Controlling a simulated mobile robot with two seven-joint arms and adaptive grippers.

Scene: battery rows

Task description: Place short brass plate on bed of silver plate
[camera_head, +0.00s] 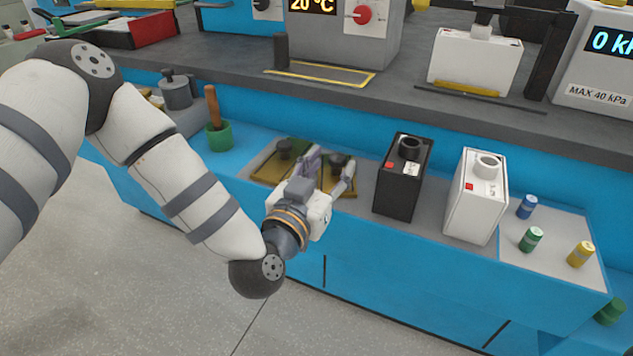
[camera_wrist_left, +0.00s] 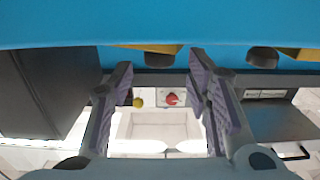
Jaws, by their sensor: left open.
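Two brass plates with dark round knobs lie side by side on the lower blue counter in the head view, a left one (camera_head: 264,172) and a right one (camera_head: 345,188). My gripper partly covers them, and I cannot tell which is the shorter. Brass edges with dark knobs also show at the top of the left wrist view (camera_wrist_left: 180,50). My left gripper (camera_head: 330,170) is open just above the plates. In the left wrist view its fingers (camera_wrist_left: 160,82) are apart with nothing between them. I cannot clearly make out a silver plate. My right gripper is out of view.
A black battery (camera_head: 398,185) and a white battery (camera_head: 470,205) stand right of the plates. A green cup (camera_head: 219,137) with a wooden handle is at left. Small cells, including a green one (camera_head: 531,240), stand at right. A 20 °C device (camera_head: 335,50) stands on the upper shelf.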

